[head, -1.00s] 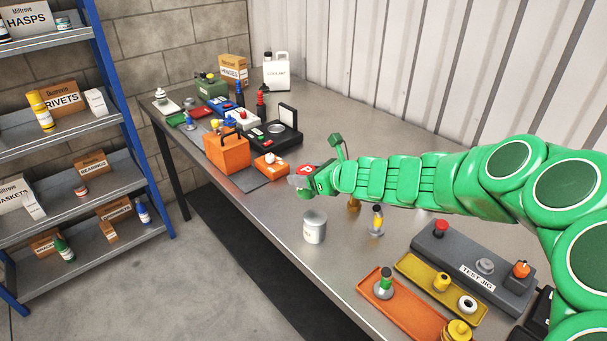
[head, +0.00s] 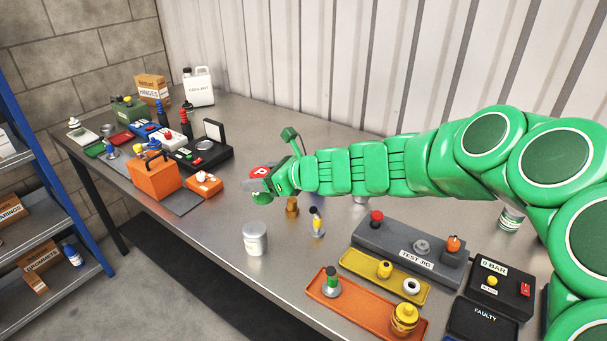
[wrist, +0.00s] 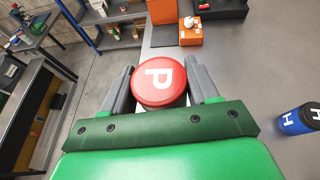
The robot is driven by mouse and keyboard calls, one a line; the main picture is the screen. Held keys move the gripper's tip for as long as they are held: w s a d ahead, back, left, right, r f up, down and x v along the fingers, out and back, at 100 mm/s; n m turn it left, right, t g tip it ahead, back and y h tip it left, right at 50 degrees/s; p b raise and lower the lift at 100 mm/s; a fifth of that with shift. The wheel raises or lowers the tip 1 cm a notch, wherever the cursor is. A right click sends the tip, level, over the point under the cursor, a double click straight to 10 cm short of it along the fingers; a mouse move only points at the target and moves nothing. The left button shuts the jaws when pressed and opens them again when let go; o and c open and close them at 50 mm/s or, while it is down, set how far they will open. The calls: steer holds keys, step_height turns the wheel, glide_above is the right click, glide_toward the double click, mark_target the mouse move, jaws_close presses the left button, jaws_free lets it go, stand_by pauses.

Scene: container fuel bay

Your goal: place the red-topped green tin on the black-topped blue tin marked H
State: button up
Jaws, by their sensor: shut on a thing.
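My gripper (head: 262,186) is shut on the red-topped tin (wrist: 160,80), held between its two grey fingers above the bench. Its red lid bears a white P and shows in the head view too (head: 259,171); its side is mostly hidden by the gripper. The blue tin marked H (wrist: 295,120) lies at the right edge of the wrist view, to the right of my gripper and apart from it. It has a black top with a white H.
A grey can (head: 255,239) stands near the bench's front edge, below my gripper. A brass piece (head: 292,207) and a yellow-and-grey piece (head: 317,222) stand nearby. The test jig (head: 410,250), yellow tray (head: 350,262) and orange tray (head: 365,316) are at right; an orange case (head: 154,180) is at left.

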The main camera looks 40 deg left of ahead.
steer(key=w+d+r, duration=0.3)
steer(key=w+d, duration=0.1)
steer(key=w, duration=0.4)
steer(key=w+d+r, duration=0.3)
steer(key=w+d, duration=0.1)
steer(key=w, duration=0.4)
steer(key=shift+w+a+f, duration=1.45)
steer(key=shift+w+f, duration=0.25)
steer(key=shift+w+a+f, duration=1.5)
steer(key=shift+w+f, duration=0.15)
steer(key=shift+w, duration=0.05)
steer(key=shift+w+a+f, duration=1.45)
steer(key=shift+w+f, duration=0.25)
steer(key=shift+f+g, duration=0.3)
steer(key=shift+f, duration=1.15)
steer(key=shift+f, duration=0.1)
steer(key=o, duration=1.2)
